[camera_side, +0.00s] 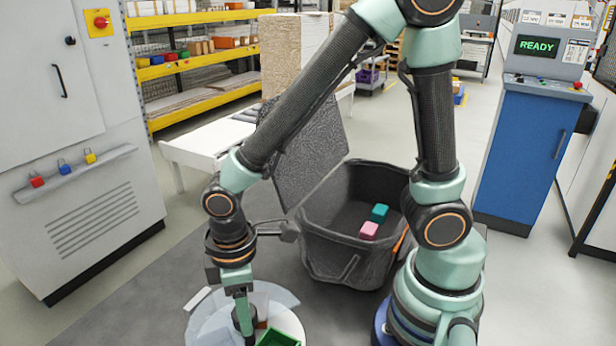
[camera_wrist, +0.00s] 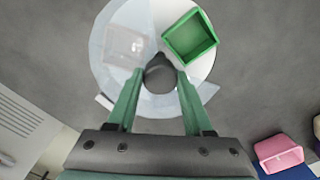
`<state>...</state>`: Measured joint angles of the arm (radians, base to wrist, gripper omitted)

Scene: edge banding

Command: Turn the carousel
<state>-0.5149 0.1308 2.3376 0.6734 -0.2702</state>
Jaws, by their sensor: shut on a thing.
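The carousel is a round white turntable (camera_wrist: 203,76) with a clear, pale cover (camera_wrist: 116,30) over its left part and a dark round knob (camera_wrist: 160,74) in the middle. My gripper (camera_wrist: 157,80) is shut on the knob, one green finger on each side. A green open box (camera_wrist: 191,38) sits on the uncovered right part. A faint pinkish box shape shows through the cover. In the side view, my gripper (camera_side: 241,310) points down at the turntable (camera_side: 288,321), whose lower part is cut off by the frame, as is the green box (camera_side: 279,338).
A dark open bin (camera_side: 334,250) with its lid up stands behind, holding a pink block (camera_side: 369,230) and a teal block (camera_side: 380,212). A grey cabinet (camera_side: 80,120) is at left. A blue console (camera_side: 525,145) reads READY. A pink box (camera_wrist: 279,152) shows lower right in the wrist view.

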